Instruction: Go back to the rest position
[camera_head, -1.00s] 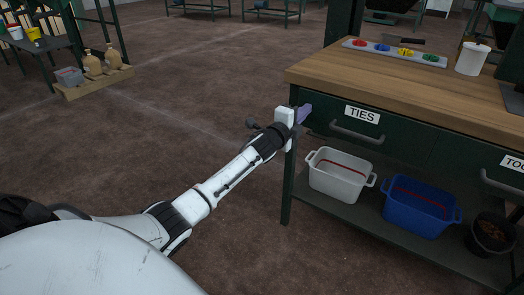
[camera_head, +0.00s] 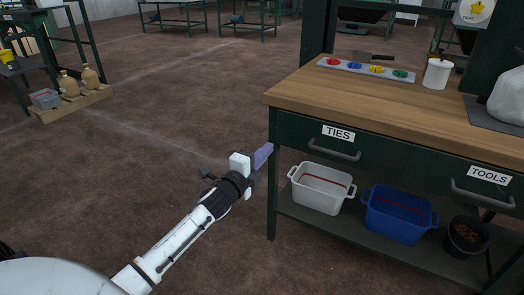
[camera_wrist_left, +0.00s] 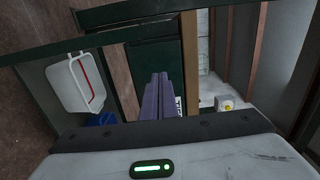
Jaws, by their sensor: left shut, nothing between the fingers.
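My left gripper (camera_head: 263,155) has purple fingers and is shut with nothing between them. In the head view it is beside the left end of the workbench (camera_head: 345,97), just left of the front leg and below the tabletop. In the left wrist view the closed fingers (camera_wrist_left: 158,97) point toward the bench's green side and the wooden top edge. I cannot tell whether they touch the bench. My right gripper is not in view.
The bench has a TIES drawer (camera_head: 335,142) and a TOOLS drawer (camera_head: 482,190). A white bin (camera_head: 320,189), a blue bin (camera_head: 398,214) and a dark bucket (camera_head: 466,237) stand on its lower shelf.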

